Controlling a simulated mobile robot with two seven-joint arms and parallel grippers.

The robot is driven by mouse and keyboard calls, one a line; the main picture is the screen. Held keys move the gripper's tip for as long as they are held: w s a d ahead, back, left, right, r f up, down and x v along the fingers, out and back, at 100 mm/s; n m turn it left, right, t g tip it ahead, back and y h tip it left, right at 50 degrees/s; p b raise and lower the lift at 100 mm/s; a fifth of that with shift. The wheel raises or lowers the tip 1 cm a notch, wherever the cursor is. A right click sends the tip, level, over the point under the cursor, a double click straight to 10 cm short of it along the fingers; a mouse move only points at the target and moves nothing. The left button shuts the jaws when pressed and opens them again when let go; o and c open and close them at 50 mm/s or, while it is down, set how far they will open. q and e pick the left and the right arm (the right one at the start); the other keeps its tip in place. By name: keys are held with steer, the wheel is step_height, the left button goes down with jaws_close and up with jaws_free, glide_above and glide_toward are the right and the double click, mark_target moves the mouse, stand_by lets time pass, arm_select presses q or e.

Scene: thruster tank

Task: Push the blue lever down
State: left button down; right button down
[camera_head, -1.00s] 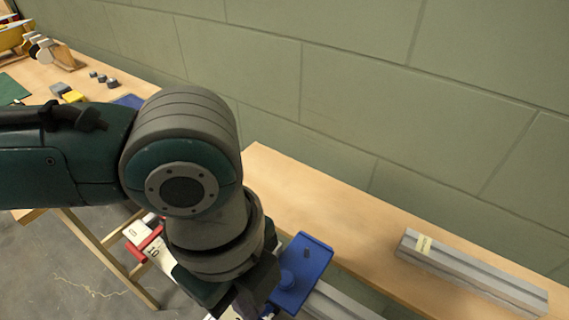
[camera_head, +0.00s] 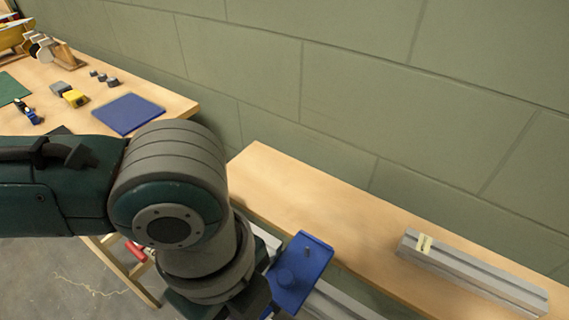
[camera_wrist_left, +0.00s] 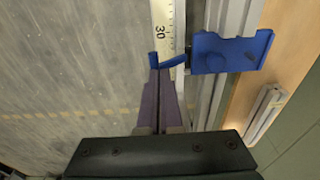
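The blue lever (camera_wrist_left: 172,63) is a thin, bent blue bar in the left wrist view. It reaches left from a blue block (camera_wrist_left: 228,52) across a white scale marked 30. The blue block also shows in the head view (camera_head: 298,270), at the lower middle. My left gripper (camera_wrist_left: 160,74) has its two dark fingers pressed together, with nothing seen between them. Its tips overlap the lever in the wrist view; I cannot tell whether they touch. In the head view my left arm hides the lever and the fingers. My right gripper is not in view.
Metal rails (camera_wrist_left: 210,100) run beside the scale (camera_wrist_left: 170,20). A wooden bench (camera_head: 300,190) stands along the green wall, with a grey metal profile (camera_head: 470,272) on it. Another table at the upper left holds a blue mat (camera_head: 128,113) and several small parts.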

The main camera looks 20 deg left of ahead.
arm_select(q)
steer(key=shift+s+f, duration=0.1)
steer(key=shift+f, duration=0.15)
steer(key=shift+s+a+f+b, duration=0.1)
steer(key=shift+s+f+b, duration=0.1)
steer(key=shift+f, duration=0.15)
steer(key=shift+s+a+f+b, duration=0.1)
steer(key=shift+f+b, duration=0.1)
steer(key=shift+f, duration=0.6)
steer(key=shift+s+f+b, duration=0.1)
steer(key=shift+f+b, duration=0.2)
steer(key=shift+b, duration=0.05)
stand_by(0.5)
step_height(320, 180, up, 9)
steer(key=p, duration=0.9)
steer(key=shift+r+p, duration=0.1)
steer(key=shift+p, duration=0.25)
